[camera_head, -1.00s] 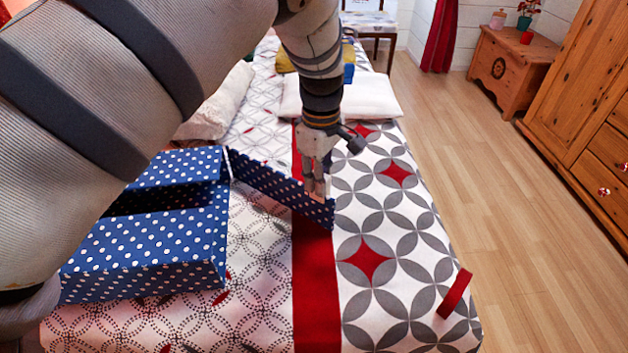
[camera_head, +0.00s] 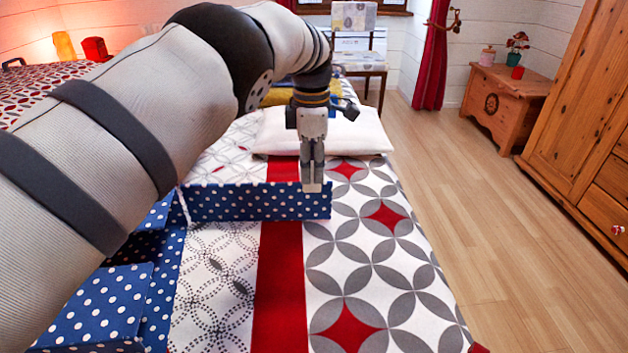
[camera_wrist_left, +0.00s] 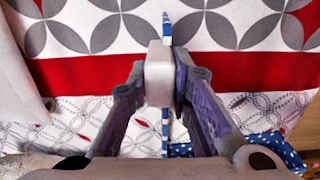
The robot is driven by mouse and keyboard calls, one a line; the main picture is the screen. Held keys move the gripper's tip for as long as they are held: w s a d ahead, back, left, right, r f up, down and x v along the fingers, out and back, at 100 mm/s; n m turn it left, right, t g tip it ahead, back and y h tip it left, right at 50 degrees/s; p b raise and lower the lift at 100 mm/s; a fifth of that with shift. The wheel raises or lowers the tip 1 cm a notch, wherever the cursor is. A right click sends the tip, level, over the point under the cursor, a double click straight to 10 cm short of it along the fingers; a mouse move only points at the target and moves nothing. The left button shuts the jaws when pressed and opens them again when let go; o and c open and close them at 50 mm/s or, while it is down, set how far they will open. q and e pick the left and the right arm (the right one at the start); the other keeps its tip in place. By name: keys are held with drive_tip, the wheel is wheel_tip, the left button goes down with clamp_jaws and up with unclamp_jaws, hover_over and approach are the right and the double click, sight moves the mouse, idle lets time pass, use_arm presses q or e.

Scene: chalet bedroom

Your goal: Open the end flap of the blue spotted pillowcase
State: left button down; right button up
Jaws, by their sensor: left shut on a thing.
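The blue spotted pillowcase (camera_head: 100,300) is a box-like blue form with white dots at the lower left of the head view, partly hidden behind my left arm. Its end flap (camera_head: 250,203) stands on edge on the bed, swung out to the right from the opening. My left gripper (camera_head: 313,187) points down and is shut on the flap near its free right end. In the left wrist view the fingers (camera_wrist_left: 166,75) pinch the flap (camera_wrist_left: 165,130), seen edge-on as a thin strip. My right gripper is in neither view.
The bed cover (camera_head: 385,270) has grey and red circles and a red stripe; it is clear to the right of the flap. A white pillow (camera_head: 365,133) lies behind the gripper. Wooden floor (camera_head: 500,230) and a wardrobe (camera_head: 585,120) are on the right.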

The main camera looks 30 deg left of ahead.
use_arm(q)
drive_tip(key=shift+w+a, duration=0.15)
drive_tip(key=shift+w, duration=0.05)
idle(0.3)
drive_tip(key=c, duration=1.4)
unclamp_jaws()
drive_tip(key=shift+c, duration=0.2)
wheel_tip(320, 180, up, 8)
drive_tip(key=shift+f, duration=0.2)
